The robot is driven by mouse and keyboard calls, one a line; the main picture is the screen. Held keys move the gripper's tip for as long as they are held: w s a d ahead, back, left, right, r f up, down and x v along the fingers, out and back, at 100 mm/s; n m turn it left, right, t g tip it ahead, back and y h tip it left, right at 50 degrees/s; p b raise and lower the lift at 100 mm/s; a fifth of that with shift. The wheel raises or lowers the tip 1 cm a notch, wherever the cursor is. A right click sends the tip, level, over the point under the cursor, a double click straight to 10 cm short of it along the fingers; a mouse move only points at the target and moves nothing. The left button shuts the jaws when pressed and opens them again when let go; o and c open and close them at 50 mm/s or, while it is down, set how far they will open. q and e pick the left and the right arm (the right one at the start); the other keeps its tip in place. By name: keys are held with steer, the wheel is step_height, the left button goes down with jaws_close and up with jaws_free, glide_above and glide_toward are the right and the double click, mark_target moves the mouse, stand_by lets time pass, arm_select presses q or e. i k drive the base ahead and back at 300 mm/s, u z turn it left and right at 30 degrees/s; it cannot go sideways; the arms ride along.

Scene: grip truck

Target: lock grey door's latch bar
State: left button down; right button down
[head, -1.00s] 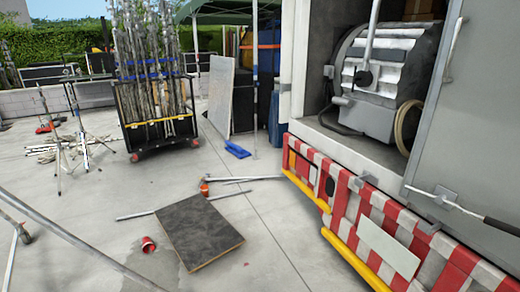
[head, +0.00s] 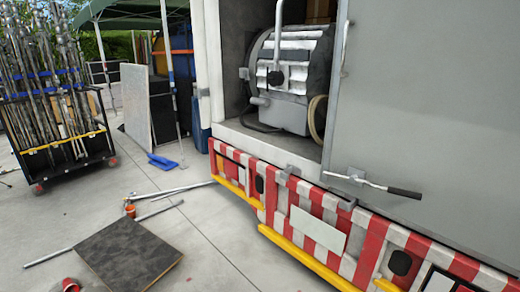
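The grey door (head: 425,120) of the truck fills the right of the head view and stands partly across the truck's rear opening. Its latch bar, a metal lever with a black grip (head: 404,193), sticks out to the right near the door's lower left corner, by a metal bracket (head: 355,174). A vertical metal rod (head: 345,45) runs along the door's left edge higher up. Neither of my grippers is in view.
A large grey-white lamp (head: 290,70) sits inside the truck opening. The red-and-white bumper (head: 300,205) has yellow bars below it. A dark board (head: 130,252), metal poles and a wheeled rack (head: 60,150) of stands occupy the ground at left.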

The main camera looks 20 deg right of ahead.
mark_target(367, 184)
steer(key=z, duration=1.45)
steer(key=k, duration=0.5)
steer(key=z, duration=1)
steer(key=i, duration=0.95)
steer(key=u, duration=2.15)
